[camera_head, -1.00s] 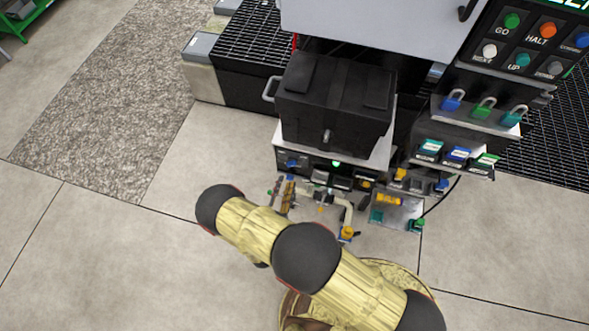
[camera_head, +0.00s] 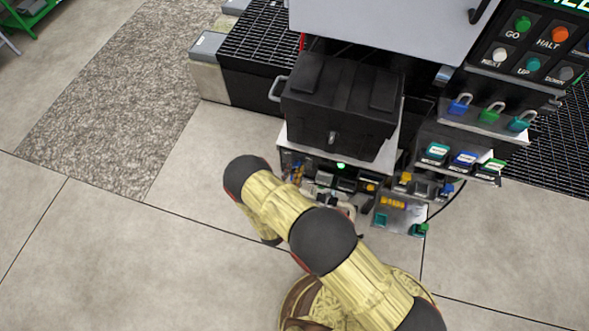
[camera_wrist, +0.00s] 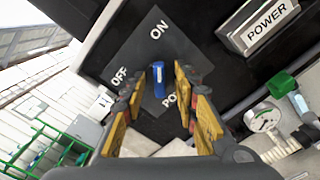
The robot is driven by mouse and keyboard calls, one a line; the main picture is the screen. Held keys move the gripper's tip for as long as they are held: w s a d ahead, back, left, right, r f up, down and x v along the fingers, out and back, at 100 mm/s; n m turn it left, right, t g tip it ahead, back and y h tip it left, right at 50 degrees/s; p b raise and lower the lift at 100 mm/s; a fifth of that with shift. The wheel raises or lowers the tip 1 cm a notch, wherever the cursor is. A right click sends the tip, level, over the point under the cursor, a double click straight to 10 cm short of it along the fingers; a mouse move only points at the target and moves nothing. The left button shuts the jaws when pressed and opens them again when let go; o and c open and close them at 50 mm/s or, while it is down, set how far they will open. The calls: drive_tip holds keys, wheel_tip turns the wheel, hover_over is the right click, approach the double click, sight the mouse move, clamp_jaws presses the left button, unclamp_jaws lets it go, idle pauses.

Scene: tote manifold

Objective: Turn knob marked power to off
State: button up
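In the wrist view, a blue knob (camera_wrist: 158,82) sits on a dark plate (camera_wrist: 150,45) marked ON at its top and OFF at its left. A label at its bottom is partly hidden, with only "PO" readable. The knob's long side runs up and down in the picture, in line with ON. My gripper (camera_wrist: 160,88) is open, its yellow-padded fingers on either side of the knob. I see gaps between pads and knob, though the depth is unclear. In the head view, my gripper is mostly hidden behind my arm, near the panel's left end.
A POWER nameplate (camera_wrist: 258,27) is at the wrist view's upper right. A round gauge (camera_wrist: 264,119) and a green-capped fitting (camera_wrist: 281,84) stand at its right. In the head view, a black tote (camera_head: 340,105) sits above the panel, and padlocks (camera_head: 490,112) are to its right.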

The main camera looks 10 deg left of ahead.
drive_tip(key=shift+c, duration=1.2)
clamp_jaws()
drive_tip(key=n+b, duration=0.1)
drive_tip(key=n, duration=0.3)
drive_tip(key=shift+b, duration=0.4)
drive_tip(key=n+b, duration=0.1)
drive_tip(key=n, duration=0.1)
drive_tip(key=shift+a+n, duration=0.1)
drive_tip(key=shift+n, duration=0.3)
drive_tip(key=n+b, duration=0.1)
drive_tip(key=n, duration=1)
drive_tip(key=shift+a+b, duration=0.1)
drive_tip(key=shift+b, duration=0.3)
